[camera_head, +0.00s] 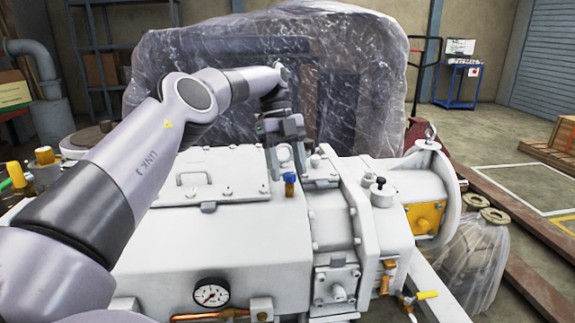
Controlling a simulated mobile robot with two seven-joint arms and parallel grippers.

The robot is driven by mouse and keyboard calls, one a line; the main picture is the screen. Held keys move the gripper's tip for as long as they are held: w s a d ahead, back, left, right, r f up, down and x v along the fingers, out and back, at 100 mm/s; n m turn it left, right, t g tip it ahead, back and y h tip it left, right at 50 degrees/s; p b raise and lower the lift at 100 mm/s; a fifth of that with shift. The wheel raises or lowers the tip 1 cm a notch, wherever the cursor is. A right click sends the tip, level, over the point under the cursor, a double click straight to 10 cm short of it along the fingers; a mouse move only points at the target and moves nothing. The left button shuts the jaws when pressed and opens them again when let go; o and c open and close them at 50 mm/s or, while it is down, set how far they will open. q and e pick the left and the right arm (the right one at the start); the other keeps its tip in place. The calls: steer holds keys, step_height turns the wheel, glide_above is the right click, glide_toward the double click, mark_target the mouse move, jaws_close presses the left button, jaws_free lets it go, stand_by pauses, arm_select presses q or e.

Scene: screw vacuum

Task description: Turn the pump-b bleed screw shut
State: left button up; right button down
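The white vacuum pump (220,250) fills the lower middle of the head view. My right gripper is not in view.
A handled cover plate (205,183) lies left of the fitting. A black-knobbed white cap (381,192) and a flanged end housing (430,190) stand right. A pressure gauge (211,293) is on the front. A plastic-wrapped load (230,65) stands behind.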

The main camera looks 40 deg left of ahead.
arm_select(q)
step_height(320, 180, up, 14)
steer(key=p, duration=1.1)
step_height(320, 180, up, 4)
steer(key=r+p, duration=0.1)
steer(key=p, duration=0.4)
glide_above(288, 173)
steer(key=shift+r+p, duration=0.55)
steer(key=shift+p, duration=0.1)
steer(key=shift+a, duration=0.15)
